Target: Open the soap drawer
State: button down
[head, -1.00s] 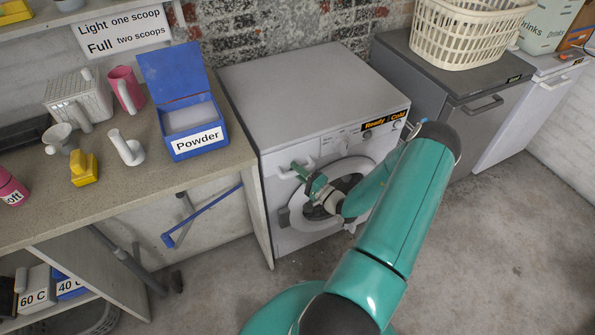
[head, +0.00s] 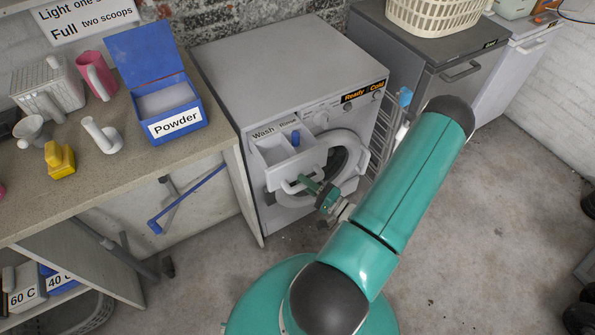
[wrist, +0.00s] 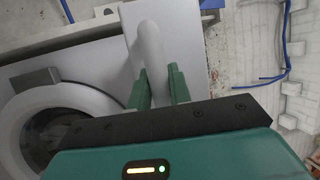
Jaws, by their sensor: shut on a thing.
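The soap drawer (head: 262,168) stands pulled out from the upper left front of the white washing machine (head: 290,70). Its open top shows compartments under the labels Wash and Rinse, and a small blue piece (head: 295,138) stands in it. My gripper (head: 306,182) is shut on the drawer handle (head: 290,188) at the drawer's front. In the wrist view the green fingers (wrist: 160,88) sit on either side of the pale handle bar (wrist: 152,48). The fingertips are partly hidden by the handle.
The round washer door (head: 348,150) is right of the drawer. The counter (head: 205,150) at the left holds a blue Powder box (head: 175,122), a white scoop (head: 103,135) and a yellow object (head: 60,160). A grey cabinet (head: 425,70) stands at the right. Floor in front is clear.

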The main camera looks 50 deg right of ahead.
jog(key=shift+s+a, duration=0.2)
jog(key=shift+s, duration=0.5)
jog(key=c, duration=1.3)
grip_release()
jog(key=shift+s, duration=0.1)
jog(key=s+d+f, duration=0.1)
jog(key=s+f, duration=0.1)
jog(key=s, duration=1.1)
jog(key=shift+s+d+f, duration=0.15)
jog(key=shift+d, duration=0.1)
